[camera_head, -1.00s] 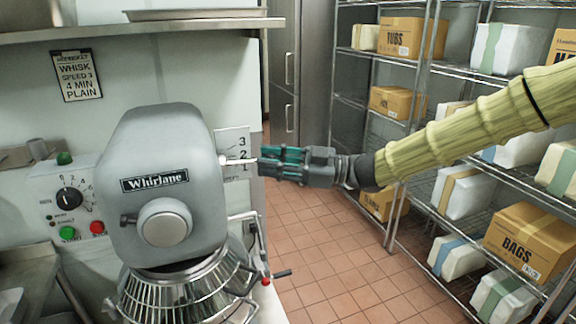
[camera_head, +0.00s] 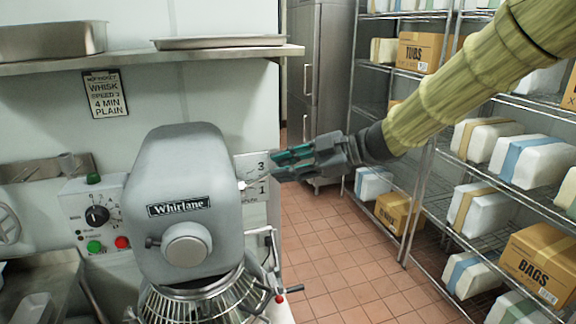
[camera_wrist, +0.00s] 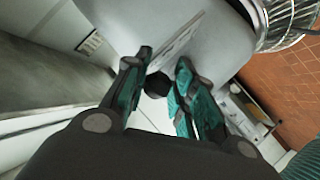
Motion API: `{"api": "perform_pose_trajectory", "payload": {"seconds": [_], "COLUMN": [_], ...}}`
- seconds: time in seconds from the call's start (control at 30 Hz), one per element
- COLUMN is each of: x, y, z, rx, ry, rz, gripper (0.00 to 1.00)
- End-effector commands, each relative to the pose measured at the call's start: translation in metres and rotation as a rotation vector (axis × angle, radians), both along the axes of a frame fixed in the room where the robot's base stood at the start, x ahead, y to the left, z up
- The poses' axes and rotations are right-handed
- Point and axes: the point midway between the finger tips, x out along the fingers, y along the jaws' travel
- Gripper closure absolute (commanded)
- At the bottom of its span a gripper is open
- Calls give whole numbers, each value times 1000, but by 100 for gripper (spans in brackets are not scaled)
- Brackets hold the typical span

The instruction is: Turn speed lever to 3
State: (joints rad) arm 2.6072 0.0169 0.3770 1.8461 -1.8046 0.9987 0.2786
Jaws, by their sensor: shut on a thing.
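The grey Whirlane mixer (camera_head: 180,200) stands left of centre in the head view. A pale scale plate (camera_head: 250,165) with a 3 above a 1 is on its right side; the 2 is covered. The thin speed lever (camera_head: 254,181) runs from the mixer's side, up and right, to my gripper (camera_head: 276,166), across the plate below the 3. In the wrist view the lever's dark knob (camera_wrist: 157,85) is between the teal fingers of my gripper (camera_wrist: 163,72). The gripper is shut on the lever. The fingers hide the lever's end in the head view.
A control box (camera_head: 97,215) with a dial and buttons is left of the mixer. A wire bowl guard (camera_head: 200,300) hangs below its head. A shelf (camera_head: 150,55) runs above. A wire rack with boxes (camera_head: 537,262) stands at right, with open tiled floor between.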

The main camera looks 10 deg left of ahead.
Motion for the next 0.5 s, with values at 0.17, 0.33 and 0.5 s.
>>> {"api": "perform_pose_trajectory", "payload": {"seconds": [0.17, 0.33, 0.5], "x": [2, 1, 1], "y": [2, 2, 2], "z": [9, 9, 9], "rx": [-22, -31, -32], "ry": [-21, -27, -27], "rz": [-5, -5, -5], "gripper": [100, 100, 100]}}
